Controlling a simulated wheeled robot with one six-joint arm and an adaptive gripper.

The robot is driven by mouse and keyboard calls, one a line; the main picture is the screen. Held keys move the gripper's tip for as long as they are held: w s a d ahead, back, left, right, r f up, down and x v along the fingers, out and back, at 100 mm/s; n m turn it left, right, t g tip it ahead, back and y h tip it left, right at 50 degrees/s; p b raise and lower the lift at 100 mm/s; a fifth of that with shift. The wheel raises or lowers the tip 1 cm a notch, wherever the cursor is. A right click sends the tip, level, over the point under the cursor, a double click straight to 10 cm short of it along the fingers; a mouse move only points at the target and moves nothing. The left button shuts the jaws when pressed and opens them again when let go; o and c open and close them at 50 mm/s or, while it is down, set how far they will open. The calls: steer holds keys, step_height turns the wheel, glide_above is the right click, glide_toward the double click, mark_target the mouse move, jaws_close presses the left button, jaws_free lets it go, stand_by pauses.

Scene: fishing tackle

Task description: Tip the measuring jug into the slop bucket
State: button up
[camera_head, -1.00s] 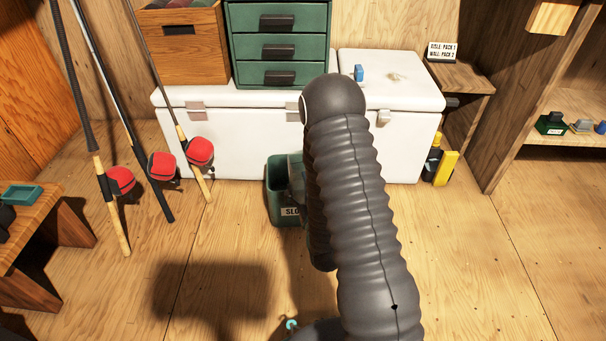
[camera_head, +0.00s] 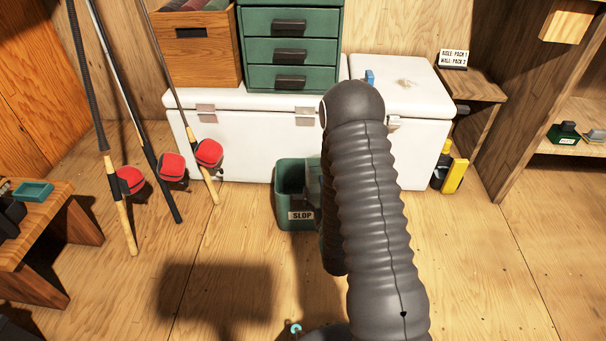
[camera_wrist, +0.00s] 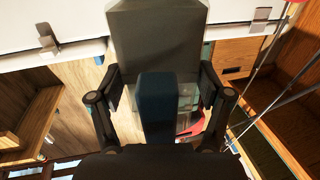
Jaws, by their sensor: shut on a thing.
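The green slop bucket (camera_head: 294,180) stands on the floor in front of the white cooler, with its SLOP label facing me. A pale, see-through part of the measuring jug (camera_head: 314,182) shows at the bucket's right side, partly hidden behind my arm. In the wrist view, my gripper (camera_wrist: 158,96) is shut on the jug, with a dark blue upright part between the fingers, apparently its handle. The greyish jug body (camera_wrist: 156,45) is beyond it. I cannot tell how far the jug is tilted or what is in it. My gripper is hidden in the head view.
The white cooler (camera_head: 250,140) stands behind the bucket and carries a wooden crate (camera_head: 200,58) and green drawers (camera_head: 291,50). Fishing rods with red reels (camera_head: 172,168) stand at left. A low bench (camera_head: 85,222) is at far left. The floor between is clear.

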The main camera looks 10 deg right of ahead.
steer(key=shift+w+d, duration=0.4)
steer(key=shift+w, duration=0.15)
steer(key=shift+w+n+y, duration=0.5)
steer(key=shift+w+y, duration=0.3)
steer(key=shift+w, duration=0.2)
steer(key=w+a+n+y, duration=0.1)
steer(key=y, duration=0.1)
steer(key=w+a+n+y, duration=0.1)
steer(key=w, duration=0.1)
steer(key=w+n+g+y, duration=0.1)
steer(key=y, duration=0.1)
steer(key=shift+w+a+f+n+y, duration=0.2)
steer(key=shift+a+n+y, duration=0.1)
steer(key=shift+a, duration=0.1)
steer(key=a+n+g+y, duration=0.1)
steer(key=y, duration=0.1)
steer(key=a+n+g+y, duration=0.1)
steer(key=a+n+y, duration=0.1)
steer(key=a+f+n+g+y, duration=0.1)
steer(key=a+y, duration=0.1)
steer(key=shift+w+a+n+g, duration=0.2)
steer(key=shift+w+n+g, duration=0.1)
steer(key=shift+w+g, duration=0.1)
steer(key=shift+s+a+f+y, duration=0.25)
steer(key=shift+s+a+y, duration=0.05)
steer(key=shift+s+a, duration=0.1)
